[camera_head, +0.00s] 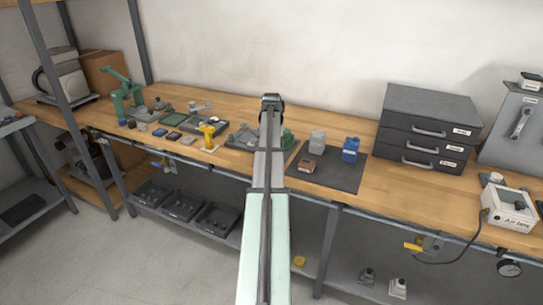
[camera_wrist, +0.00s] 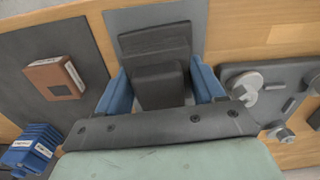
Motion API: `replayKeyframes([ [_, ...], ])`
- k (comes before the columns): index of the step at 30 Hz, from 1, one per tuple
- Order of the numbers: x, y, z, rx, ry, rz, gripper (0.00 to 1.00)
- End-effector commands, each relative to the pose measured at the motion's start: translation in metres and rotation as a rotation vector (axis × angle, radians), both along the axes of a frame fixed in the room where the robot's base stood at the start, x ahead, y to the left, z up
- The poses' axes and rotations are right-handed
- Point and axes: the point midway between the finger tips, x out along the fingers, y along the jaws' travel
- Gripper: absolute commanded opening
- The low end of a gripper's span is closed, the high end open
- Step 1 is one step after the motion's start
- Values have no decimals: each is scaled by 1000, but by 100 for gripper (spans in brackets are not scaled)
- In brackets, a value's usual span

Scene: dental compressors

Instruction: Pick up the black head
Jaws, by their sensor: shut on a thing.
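The black head (camera_wrist: 158,84) is a dark block with a ridged, plate-like part behind it, in the middle of the wrist view. My gripper (camera_wrist: 160,78) has a blue finger on each side of it and is shut on it. Its lower part is hidden behind the dark gripper body. A grey mat (camera_wrist: 190,12) shows beyond it; I cannot tell whether the head touches it. In the head view, my arm covers this part of the bench, and the black head cannot be made out there.
A brown box (camera_wrist: 55,77) lies on a dark mat (camera_head: 343,178), left in the wrist view. A grey metal fixture (camera_wrist: 268,92) is close on the right. Dark drawers (camera_head: 430,125) stand farther right.

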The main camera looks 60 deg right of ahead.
Motion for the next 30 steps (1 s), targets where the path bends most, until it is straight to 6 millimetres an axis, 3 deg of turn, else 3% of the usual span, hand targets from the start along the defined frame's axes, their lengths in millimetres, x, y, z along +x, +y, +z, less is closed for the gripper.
replayKeyframes([
  [8, 0, 0, -1, 1, 0, 0, 12],
  [17, 0, 0, 3, 1, 0, 0, 12],
  [30, 1, -1, 68, -1, 0, 0, 12],
])
